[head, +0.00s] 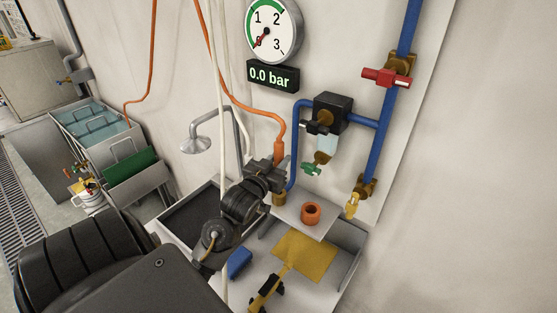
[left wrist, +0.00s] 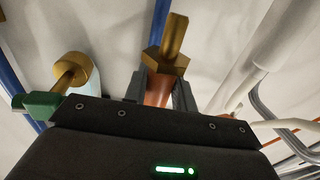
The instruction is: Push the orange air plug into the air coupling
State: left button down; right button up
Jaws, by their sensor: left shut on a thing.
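The orange air plug (head: 279,150) hangs on an orange hose that comes down the wall. My left gripper (head: 280,172) is shut on it. In the left wrist view the plug's orange body (left wrist: 158,92) is between the two fingers. A brass hex piece with a round stem (left wrist: 168,58) shows just past the fingertips; in the head view brass (head: 279,198) shows below the gripper, near the blue pipe's lower end. I cannot tell whether this brass is the plug's nose or the air coupling, or whether the two are joined. My right gripper is not in view.
The filter unit (head: 332,112) with its green drain handle (head: 312,169) is close right of the gripper. An orange ring (head: 311,213) stands on a pale plate below right. The gauge display (head: 273,77) reads 0.0 bar. A pale vertical cord crosses the forearm.

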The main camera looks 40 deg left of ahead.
pick_arm(q)
jog(key=shift+r+p, duration=0.1)
jog(key=shift+p, duration=0.2)
jog(key=shift+p, duration=0.35)
dwell(0.7)
jog(key=shift+f+b, duration=0.9)
jog(key=shift+f, duration=0.6)
jog(key=shift+f+b, duration=2.2)
jog(key=shift+f, duration=1.45)
jog(key=c, duration=1.1)
grip_release()
jog(key=shift+o, duration=0.2)
